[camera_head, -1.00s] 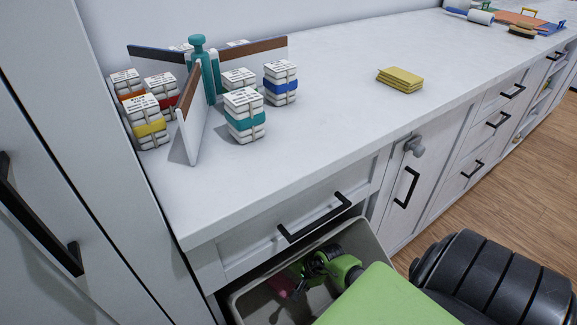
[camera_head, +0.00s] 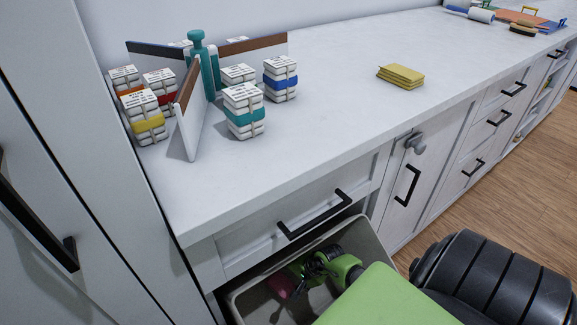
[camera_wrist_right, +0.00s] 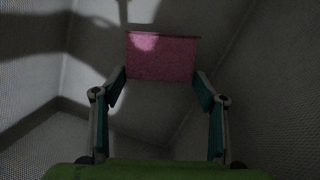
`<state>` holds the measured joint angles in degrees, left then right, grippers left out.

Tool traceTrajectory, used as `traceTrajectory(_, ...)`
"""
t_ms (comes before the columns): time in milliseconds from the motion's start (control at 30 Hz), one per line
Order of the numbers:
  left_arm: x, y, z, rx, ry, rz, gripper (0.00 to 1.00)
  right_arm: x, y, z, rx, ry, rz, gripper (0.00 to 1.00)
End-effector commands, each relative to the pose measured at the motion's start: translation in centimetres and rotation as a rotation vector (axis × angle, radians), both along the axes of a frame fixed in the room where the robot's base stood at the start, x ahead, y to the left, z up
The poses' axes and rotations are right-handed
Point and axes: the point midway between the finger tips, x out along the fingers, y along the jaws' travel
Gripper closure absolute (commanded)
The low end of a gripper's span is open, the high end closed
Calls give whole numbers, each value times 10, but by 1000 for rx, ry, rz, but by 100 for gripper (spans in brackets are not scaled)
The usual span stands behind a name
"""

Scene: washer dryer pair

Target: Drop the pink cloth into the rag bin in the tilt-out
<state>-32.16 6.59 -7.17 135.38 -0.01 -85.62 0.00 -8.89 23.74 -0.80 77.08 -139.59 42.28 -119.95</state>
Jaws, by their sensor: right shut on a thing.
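The pink cloth (camera_head: 279,286) is low inside the pale grey tilt-out bin (camera_head: 243,307), under the counter's front edge. My right gripper (camera_head: 290,281) reaches down into the bin and is shut on the cloth. In the right wrist view, the cloth (camera_wrist_right: 162,58) is held flat between the two fingertips of the gripper (camera_wrist_right: 160,78), with the bin's grey walls around it. I cannot tell whether the cloth touches the bin's floor. My left gripper is not in view.
A drawer front with a black handle (camera_head: 315,214) is just above the bin. On the white counter (camera_head: 320,110) are a divider with several banded stacks (camera_head: 245,110) and yellow cloths (camera_head: 401,76). A tall cabinet with a black handle (camera_head: 40,225) stands at the left.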

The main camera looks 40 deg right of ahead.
Motion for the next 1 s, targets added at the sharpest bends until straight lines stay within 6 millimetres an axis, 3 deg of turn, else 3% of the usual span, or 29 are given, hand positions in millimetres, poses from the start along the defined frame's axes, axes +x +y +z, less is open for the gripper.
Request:
traceTrajectory(367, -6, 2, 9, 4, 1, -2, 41, 0, 0, -2, 0, -1, 0, 56)
traceTrajectory(400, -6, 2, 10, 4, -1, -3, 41, 0, 0, -3, 0, 0, 0, 32)
traceTrajectory(433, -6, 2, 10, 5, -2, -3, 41, 0, 0, -3, 0, 0, 0, 28)
traceTrajectory(867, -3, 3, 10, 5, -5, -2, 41, 0, 0, 0, 0, -1, 0, 28)
traceTrajectory(1000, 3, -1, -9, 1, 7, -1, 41, 0, 0, 5, 0, -1, -2, 28)
